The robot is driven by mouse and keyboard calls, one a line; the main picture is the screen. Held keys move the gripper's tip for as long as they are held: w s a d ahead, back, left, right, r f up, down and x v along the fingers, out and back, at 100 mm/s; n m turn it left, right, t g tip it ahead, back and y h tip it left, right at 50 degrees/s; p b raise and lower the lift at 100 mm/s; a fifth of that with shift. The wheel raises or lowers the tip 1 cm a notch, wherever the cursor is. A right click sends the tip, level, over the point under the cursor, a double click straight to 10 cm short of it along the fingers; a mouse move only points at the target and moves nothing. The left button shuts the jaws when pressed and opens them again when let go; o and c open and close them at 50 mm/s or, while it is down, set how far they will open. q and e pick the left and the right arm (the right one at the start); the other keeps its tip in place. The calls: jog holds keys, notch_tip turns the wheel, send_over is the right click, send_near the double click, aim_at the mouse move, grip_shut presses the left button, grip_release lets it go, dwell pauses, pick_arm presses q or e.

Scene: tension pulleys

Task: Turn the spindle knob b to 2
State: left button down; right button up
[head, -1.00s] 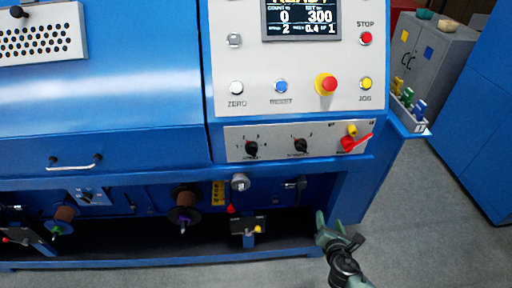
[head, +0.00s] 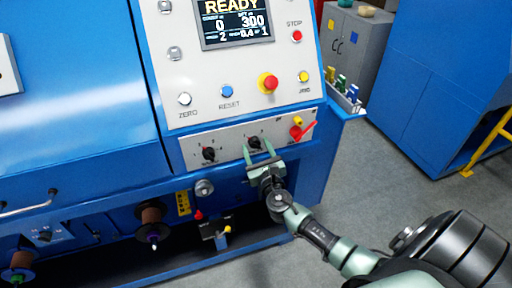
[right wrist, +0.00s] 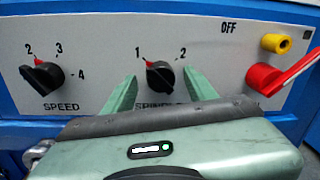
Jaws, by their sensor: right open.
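The spindle knob (right wrist: 160,76) is black with a red pointer mark, between the numbers 1 and 2 on the grey panel in the right wrist view. The mark is turned up and left toward 1. Its label below starts "SPIND"; the rest is hidden behind my gripper. The knob also shows in the head view (head: 254,142). My right gripper (head: 257,150) is open in front of the knob. In the right wrist view, its two green fingers (right wrist: 160,88) stand left and right of the knob, apart from it. My left gripper is not in view.
The black SPEED knob (right wrist: 42,76) is left of the spindle knob. A red lever (right wrist: 280,76) and a yellow knob (right wrist: 276,43) are to the right. Above are a red stop button (head: 268,83) and a screen (head: 236,20) reading READY.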

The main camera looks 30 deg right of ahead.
jog(key=shift+w+d, duration=0.1)
jog(key=shift+w, duration=0.1)
grip_shut()
